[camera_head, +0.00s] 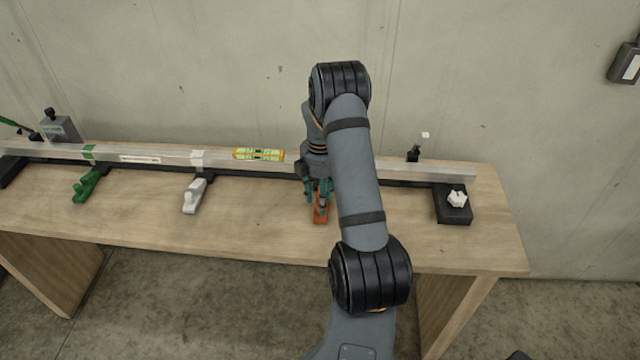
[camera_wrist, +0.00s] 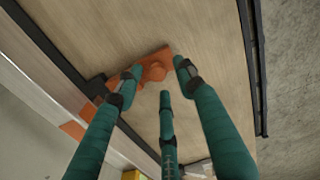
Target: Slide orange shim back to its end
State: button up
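The orange shim (camera_head: 320,215) lies on the wooden bench, its far end towards the long aluminium bar (camera_head: 222,159). In the wrist view the orange shim (camera_wrist: 152,70) shows a raised rounded knob and a flat tongue reaching the dark strip under the bar. My gripper (camera_head: 319,190) is over the shim, pointing down, with its teal fingers spread around the knob. In the wrist view a gap shows between the knob and the right finger of my gripper (camera_wrist: 160,78). An orange band (camera_wrist: 74,130) marks the bar near this shim.
A green shim (camera_head: 86,187) and a white shim (camera_head: 195,196) lie to the left along the bar. A yellow level (camera_head: 259,154) rests on the bar. A black block with a white knob (camera_head: 455,204) stands at the right end. The bench front is clear.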

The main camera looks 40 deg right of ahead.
notch_tip(320, 180, up, 8)
dwell(0.5)
notch_tip(320, 180, down, 12)
jog(key=shift+r, duration=0.1)
jog(key=shift+w, duration=0.25)
jog(key=shift+d, duration=0.35)
jog(key=shift+w, duration=0.1)
